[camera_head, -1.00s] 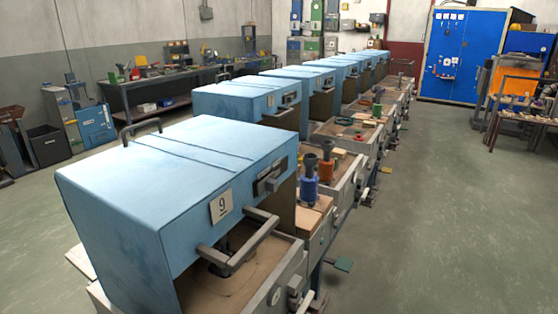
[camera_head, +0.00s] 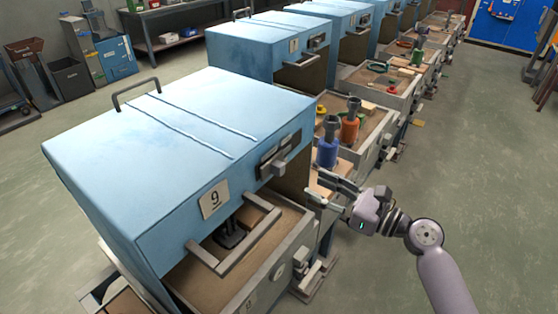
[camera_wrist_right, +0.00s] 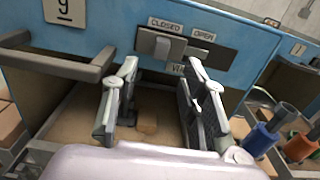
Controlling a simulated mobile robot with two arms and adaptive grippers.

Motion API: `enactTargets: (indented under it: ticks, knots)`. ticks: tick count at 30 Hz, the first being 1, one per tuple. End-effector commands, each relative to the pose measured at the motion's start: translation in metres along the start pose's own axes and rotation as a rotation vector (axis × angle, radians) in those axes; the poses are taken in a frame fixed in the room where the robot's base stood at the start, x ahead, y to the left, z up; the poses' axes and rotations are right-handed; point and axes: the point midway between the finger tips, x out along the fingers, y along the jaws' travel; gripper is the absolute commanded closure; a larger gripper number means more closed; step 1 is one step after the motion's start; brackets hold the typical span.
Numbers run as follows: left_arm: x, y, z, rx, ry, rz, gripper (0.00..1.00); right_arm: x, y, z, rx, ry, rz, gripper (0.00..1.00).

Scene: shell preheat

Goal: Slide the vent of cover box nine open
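Cover box nine (camera_head: 150,150) is a light blue cover with a "9" plate (camera_head: 214,198), over a sand-coloured bed. Its vent slider (camera_head: 279,167) is a grey knob on a dark plate at the front's right end. In the right wrist view the vent knob (camera_wrist_right: 163,47) sits at the left of its plate, under the CLOSED label (camera_wrist_right: 165,24); the OPEN label (camera_wrist_right: 203,34) is to its right. My right gripper (camera_head: 315,184) is open and empty, just right of the vent in the head view. In the wrist view its fingers (camera_wrist_right: 162,68) point at the vent, apart from it. My left gripper is out of view.
A grey bar handle (camera_head: 240,246) sticks out from the cover's front, left of the vent. Blue (camera_head: 328,147) and orange (camera_head: 350,125) cylinders stand beside the box. More blue covers (camera_head: 265,50) line up behind. The floor (camera_head: 490,190) at right is clear.

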Motion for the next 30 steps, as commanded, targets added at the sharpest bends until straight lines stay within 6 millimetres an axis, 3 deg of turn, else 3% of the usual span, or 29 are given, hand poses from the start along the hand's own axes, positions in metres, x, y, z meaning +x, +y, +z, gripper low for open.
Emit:
enactTargets:
  ticks: [5,9,15,21,30]
  knots:
    - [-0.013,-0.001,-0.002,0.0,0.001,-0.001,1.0,0.042,0.0,0.004,0.001,-0.002,0.0,0.6]
    - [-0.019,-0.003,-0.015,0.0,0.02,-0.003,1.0,0.072,0.0,0.003,0.0,-0.001,0.0,0.6]
    - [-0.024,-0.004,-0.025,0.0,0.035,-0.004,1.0,0.105,-0.001,0.001,0.0,0.0,-0.001,0.6]
    - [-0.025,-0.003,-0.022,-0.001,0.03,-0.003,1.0,0.12,-0.001,0.0,-0.002,0.001,-0.002,0.6]
    - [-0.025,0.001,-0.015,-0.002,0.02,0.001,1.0,0.122,-0.001,-0.001,-0.002,0.001,-0.002,0.6]
